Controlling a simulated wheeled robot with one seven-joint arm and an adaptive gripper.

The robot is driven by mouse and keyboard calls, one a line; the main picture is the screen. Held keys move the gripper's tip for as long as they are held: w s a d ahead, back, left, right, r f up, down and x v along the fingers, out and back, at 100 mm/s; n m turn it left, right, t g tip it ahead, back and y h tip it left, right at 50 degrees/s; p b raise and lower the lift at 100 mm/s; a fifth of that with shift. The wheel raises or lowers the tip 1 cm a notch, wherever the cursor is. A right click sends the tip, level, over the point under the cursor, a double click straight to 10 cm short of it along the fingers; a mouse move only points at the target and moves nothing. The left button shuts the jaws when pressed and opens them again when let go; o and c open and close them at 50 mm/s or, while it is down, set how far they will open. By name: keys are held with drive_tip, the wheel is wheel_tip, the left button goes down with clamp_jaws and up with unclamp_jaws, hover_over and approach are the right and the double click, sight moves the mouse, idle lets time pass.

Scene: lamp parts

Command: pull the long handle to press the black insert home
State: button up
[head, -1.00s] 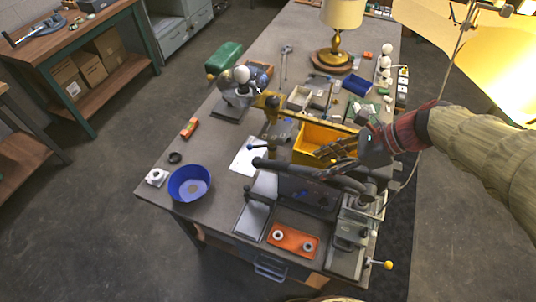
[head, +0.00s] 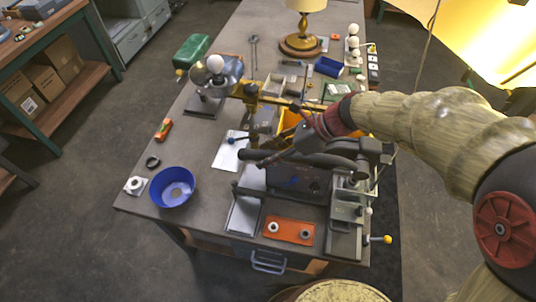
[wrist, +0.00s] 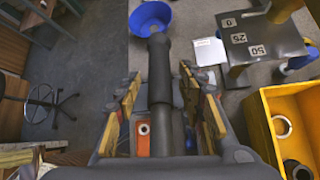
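The long black handle (head: 250,155) reaches left from the press (head: 375,155) at the bench's right front edge; it also shows in the wrist view (wrist: 158,72) as a dark bar with a thick grip. My gripper (head: 268,160) is over the handle in the head view. In the wrist view my gripper (wrist: 160,90) is open, with one finger on each side of the bar and gaps visible between. I cannot make out the black insert.
A blue bowl (head: 173,187) stands at the bench's left front. A yellow bin (wrist: 292,105) is right of my gripper in the wrist view. A yellow-armed stand (head: 262,97), a lamp (head: 302,28) and small parts are farther back.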

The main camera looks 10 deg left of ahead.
drive_tip(key=shift+c, duration=1.3)
drive_tip(key=c, duration=0.7)
clamp_jaws()
